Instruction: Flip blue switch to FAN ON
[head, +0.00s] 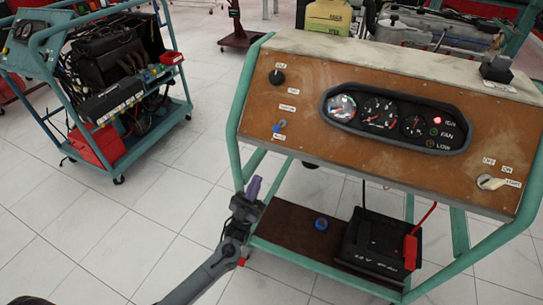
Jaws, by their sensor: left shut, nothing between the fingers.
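The blue switch (279,126) is a small toggle on the left part of the brown panel (330,140) of the engine trainer. One small label lies above it and one below it; both are too small to read surely, and the lever's position is unclear. My left gripper (253,187) has purple fingertips and is shut and empty. It points up, below and left of the switch, in front of the green frame, and appears apart from the panel. My right gripper is not in view.
A black knob (276,77) sits above the switch. The gauge cluster (396,119) has a red lamp lit by IGN; the FAN lamp looks dim. A key switch (490,183) is at right. A battery (378,243) and blue roll (321,223) lie on the lower shelf. Another trainer (108,108) stands left.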

